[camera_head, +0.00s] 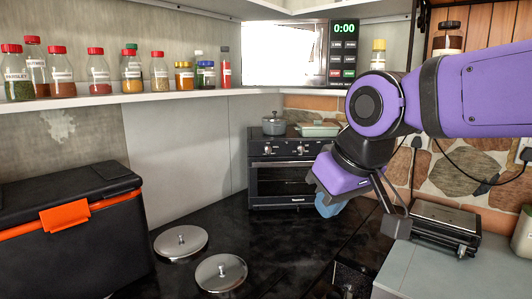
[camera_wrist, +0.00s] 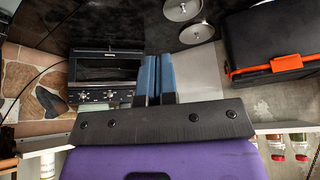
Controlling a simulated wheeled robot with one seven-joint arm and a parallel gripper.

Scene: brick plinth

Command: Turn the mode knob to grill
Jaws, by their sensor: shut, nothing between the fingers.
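The black toaster oven (camera_head: 283,186) stands at the back of the counter, its door shut. Its control panel, with small silver knobs (camera_head: 268,149), runs along the top of the front; the labels are too small to read, so I cannot tell which is the mode knob or where it points. My gripper (camera_head: 332,207) is shut and empty, in front of the oven's right side and apart from it, hiding part of the door and panel. In the wrist view, upside down, the blue fingers (camera_wrist: 157,57) lie together beside the oven (camera_wrist: 104,70) and its knobs (camera_wrist: 110,95).
A grey pot (camera_head: 274,124) and a green dish (camera_head: 318,130) sit on the oven. Two round metal lids (camera_head: 221,272) lie on the dark counter. A black cool box (camera_head: 70,245) stands left, a contact grill (camera_head: 446,222) right. A jar shelf (camera_head: 200,95) runs above.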

